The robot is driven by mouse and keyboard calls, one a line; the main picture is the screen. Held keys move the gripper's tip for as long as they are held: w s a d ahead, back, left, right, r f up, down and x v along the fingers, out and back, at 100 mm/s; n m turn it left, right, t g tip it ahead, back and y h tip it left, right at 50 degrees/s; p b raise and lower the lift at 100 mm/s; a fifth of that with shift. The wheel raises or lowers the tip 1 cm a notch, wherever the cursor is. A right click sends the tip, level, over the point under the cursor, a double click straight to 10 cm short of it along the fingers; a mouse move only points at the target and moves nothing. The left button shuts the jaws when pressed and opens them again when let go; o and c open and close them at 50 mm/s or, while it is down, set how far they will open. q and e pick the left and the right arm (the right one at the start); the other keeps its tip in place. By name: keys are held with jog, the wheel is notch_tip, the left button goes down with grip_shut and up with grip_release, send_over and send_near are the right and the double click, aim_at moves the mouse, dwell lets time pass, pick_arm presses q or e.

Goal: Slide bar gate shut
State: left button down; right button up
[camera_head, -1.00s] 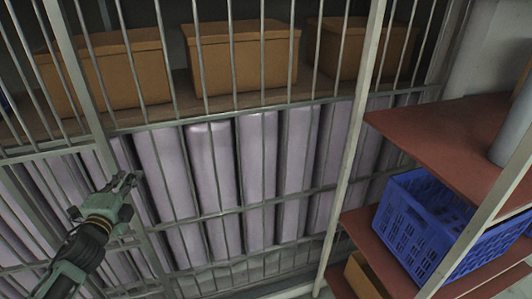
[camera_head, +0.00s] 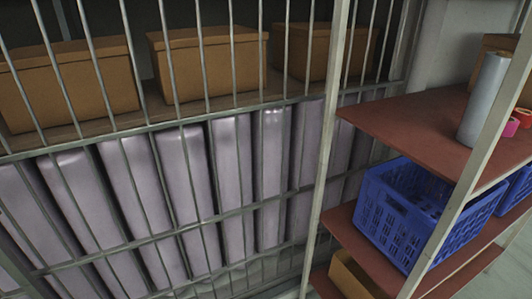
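The barred gate (camera_head: 140,126) of thin grey metal bars fills the left and middle of the head view. A thicker upright post (camera_head: 328,150) stands at its right side, close to the shelf. Whether the gate is shut against a frame cannot be told from this view. Neither of my grippers is in the head view.
At the right stands a red-brown shelf rack (camera_head: 405,130) with a blue crate (camera_head: 405,215), a grey cylinder (camera_head: 484,100) and a lower cardboard box (camera_head: 352,277).

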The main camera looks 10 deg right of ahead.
pick_arm(q)
jog(key=shift+a+r, duration=0.1)
jog(key=shift+a, duration=0.15)
pick_arm(e)
jog(key=shift+a+f, duration=0.1)
jog(key=shift+d, duration=0.2)
dwell(0.4)
